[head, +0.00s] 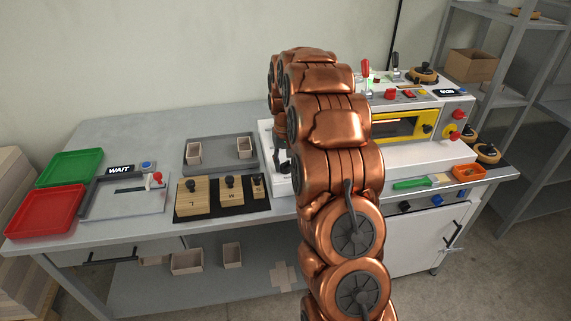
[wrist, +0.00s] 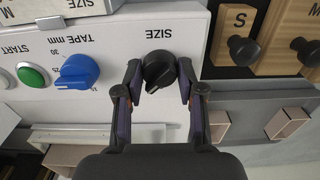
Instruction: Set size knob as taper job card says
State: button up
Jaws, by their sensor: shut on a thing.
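The black size knob (wrist: 159,70) sits on a white panel under the word SIZE, which appears upside down in the wrist view. My gripper (wrist: 158,82) has one finger on each side of this knob and is shut on it. I cannot make out where the knob's pointer stands.
A blue tape knob (wrist: 78,72) and green start button (wrist: 32,75) share the panel. Wooden blocks with black knobs (wrist: 237,40) stand close to the right. Red (head: 45,212) and green (head: 70,168) trays lie at the bench's left end. A grey tray (head: 220,168) lies behind the blocks.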

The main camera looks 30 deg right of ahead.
aim_at(286, 163)
jog(key=o, duration=1.2)
jog(key=shift+c, duration=0.2)
notch_tip(286, 163, up, 12)
